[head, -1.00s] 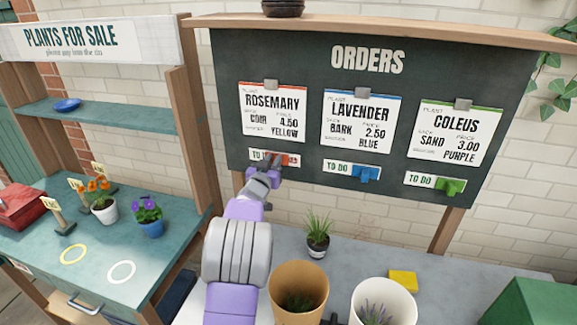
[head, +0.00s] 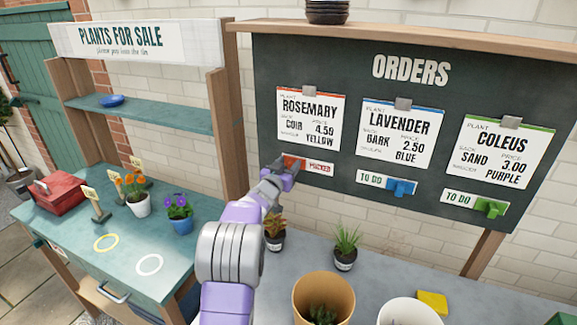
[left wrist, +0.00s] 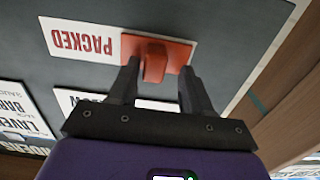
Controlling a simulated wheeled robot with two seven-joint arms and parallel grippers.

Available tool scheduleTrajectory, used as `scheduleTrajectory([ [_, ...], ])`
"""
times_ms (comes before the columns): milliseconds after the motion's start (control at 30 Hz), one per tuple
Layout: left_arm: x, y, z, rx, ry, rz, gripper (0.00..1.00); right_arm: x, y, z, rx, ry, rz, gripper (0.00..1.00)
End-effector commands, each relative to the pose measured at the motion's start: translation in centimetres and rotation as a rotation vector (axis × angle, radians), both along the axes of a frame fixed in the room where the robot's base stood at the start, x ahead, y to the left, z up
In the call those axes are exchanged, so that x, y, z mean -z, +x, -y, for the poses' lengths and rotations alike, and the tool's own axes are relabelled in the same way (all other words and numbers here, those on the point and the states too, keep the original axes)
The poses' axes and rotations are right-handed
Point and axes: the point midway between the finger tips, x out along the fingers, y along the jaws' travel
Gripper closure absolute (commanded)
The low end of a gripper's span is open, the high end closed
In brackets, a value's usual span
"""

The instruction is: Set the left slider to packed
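The left slider, a red knob (head: 291,162), sits at the left end of its white plate under the ROSEMARY card (head: 310,120). The word PACKED (head: 319,169) shows on the plate to its right. My left gripper (head: 279,168) is at the knob and partly covers it. In the left wrist view, upside down, the red knob (left wrist: 153,62) stands between the spread fingers of my left gripper (left wrist: 162,78). The left finger looks close to or against the knob; a gap shows at the right finger. My right gripper is not in view.
A blue slider (head: 400,187) and a green slider (head: 490,208) both show TO DO on the same orders board (head: 330,65). Below stand a tan pot (head: 322,292), a white pot (head: 408,311) and small potted plants. The board's wooden post is close by.

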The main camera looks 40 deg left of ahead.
Motion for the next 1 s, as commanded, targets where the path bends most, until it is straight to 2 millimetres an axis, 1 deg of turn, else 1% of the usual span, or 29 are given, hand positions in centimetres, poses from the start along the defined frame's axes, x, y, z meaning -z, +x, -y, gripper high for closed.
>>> scheduleTrajectory([
  [267, -0.3, -0.2, 0.2, 0.003, -0.002, 0.007, 0.51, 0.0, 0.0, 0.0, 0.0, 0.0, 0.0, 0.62],
  [367, -0.3, -1.0, 0.4, 0.003, -0.002, 0.008, 0.51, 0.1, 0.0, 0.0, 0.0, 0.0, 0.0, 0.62],
  [700, -0.3, -5.6, 1.5, 0.002, -0.002, 0.007, 0.51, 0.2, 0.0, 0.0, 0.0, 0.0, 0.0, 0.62],
  [833, -0.2, -6.8, 1.7, 0.002, -0.002, 0.005, 0.51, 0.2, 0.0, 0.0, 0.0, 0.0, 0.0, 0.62],
  [1000, -0.2, -7.3, 1.9, 0.002, 0.0, 0.003, 0.51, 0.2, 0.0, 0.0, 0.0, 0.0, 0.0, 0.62],
])
